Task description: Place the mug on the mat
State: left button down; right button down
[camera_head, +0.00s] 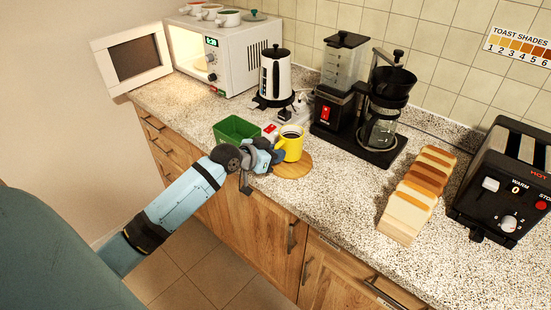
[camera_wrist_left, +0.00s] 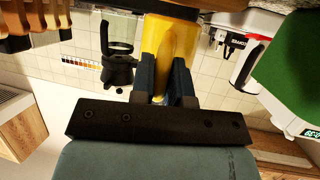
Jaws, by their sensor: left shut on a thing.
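The yellow mug (camera_head: 291,143) is upright with dark contents, and it also shows in the wrist view (camera_wrist_left: 158,38). My left gripper (camera_head: 275,156) is shut on the mug's handle, from the mug's left side in the head view. The fingers (camera_wrist_left: 165,82) sit on either side of the handle in the wrist view. The round wooden mat (camera_head: 297,170) lies on the counter near its front edge. The mug's base overlaps the mat's back left part in the head view; I cannot tell whether it touches. My right gripper is not in view.
A green bin (camera_head: 236,129) stands close left of the mug. Behind are a white kettle (camera_head: 275,77) and a black coffee maker (camera_head: 381,115). Bread slices (camera_head: 416,195) and a toaster (camera_head: 506,185) are at right. The microwave (camera_head: 222,55) has its door open. Counter is free right of the mat.

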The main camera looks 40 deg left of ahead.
pick_arm(q)
jog(key=shift+f, duration=0.9)
jog(key=c, duration=1.5)
grip_release()
jog(key=shift+f, duration=0.15)
jog(key=shift+c, duration=0.2)
jog(key=o, duration=0.4)
jog(key=shift+o, duration=0.2)
jog(key=shift+r, duration=0.2)
